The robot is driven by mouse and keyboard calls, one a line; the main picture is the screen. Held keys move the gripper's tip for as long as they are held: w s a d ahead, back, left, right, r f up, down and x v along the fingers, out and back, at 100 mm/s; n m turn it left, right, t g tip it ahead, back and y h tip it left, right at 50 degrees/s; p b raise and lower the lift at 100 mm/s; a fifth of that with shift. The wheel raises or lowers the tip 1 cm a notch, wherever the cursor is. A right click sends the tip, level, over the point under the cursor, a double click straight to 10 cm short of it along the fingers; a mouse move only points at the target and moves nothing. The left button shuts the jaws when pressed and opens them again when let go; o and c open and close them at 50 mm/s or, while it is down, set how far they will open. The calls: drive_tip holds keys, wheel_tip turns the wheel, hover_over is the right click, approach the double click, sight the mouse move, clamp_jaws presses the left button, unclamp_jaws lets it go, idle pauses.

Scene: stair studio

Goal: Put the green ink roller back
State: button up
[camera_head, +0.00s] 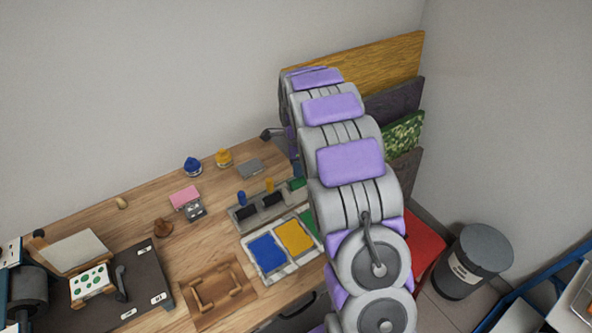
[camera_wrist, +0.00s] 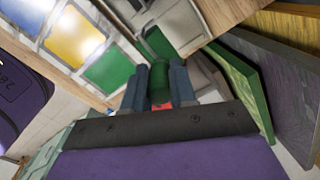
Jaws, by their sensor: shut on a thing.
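My gripper (camera_wrist: 158,70) shows in the wrist view, its two dark fingers shut on the green ink roller (camera_wrist: 158,46). The roller's green part shows between and just beyond the fingertips; a small red patch shows nearer the palm. In the head view my arm hides most of the gripper. A small green piece (camera_head: 297,184), which looks like part of the roller, shows beside my arm at the right end of the roller rack (camera_head: 239,226). The blue roller (camera_head: 241,198) and yellow roller (camera_head: 269,184) stand in the rack. I cannot tell whether the green roller touches it.
The ink tray with blue (camera_head: 267,254), yellow (camera_head: 294,237) and green pads lies in front of the rack. Leaning boards (camera_head: 402,135) stand close on the right. A grey bin (camera_head: 474,262) stands on the floor. Ink jars (camera_head: 193,167) sit behind on the bench.

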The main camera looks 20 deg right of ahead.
drive_tip(key=shift+w+d+f, duration=0.15)
drive_tip(key=shift+w+d, duration=0.2)
drive_tip(key=shift+w, duration=0.6)
drive_tip(key=f, duration=0.2)
drive_tip(key=a+f+b, duration=0.1)
drive_tip(key=f, duration=0.1)
drive_tip(key=shift+w+a+f, duration=0.1)
drive_tip(key=shift+a+f, duration=0.05)
clamp_jaws()
drive_tip(key=o, duration=0.8)
unclamp_jaws()
drive_tip(key=shift+w+d+f, duration=0.1)
drive_tip(key=shift+d+f, duration=0.1)
drive_tip(key=shift+d, duration=0.3)
drive_tip(key=shift+o, duration=0.6)
drive_tip(key=shift+a, duration=0.3)
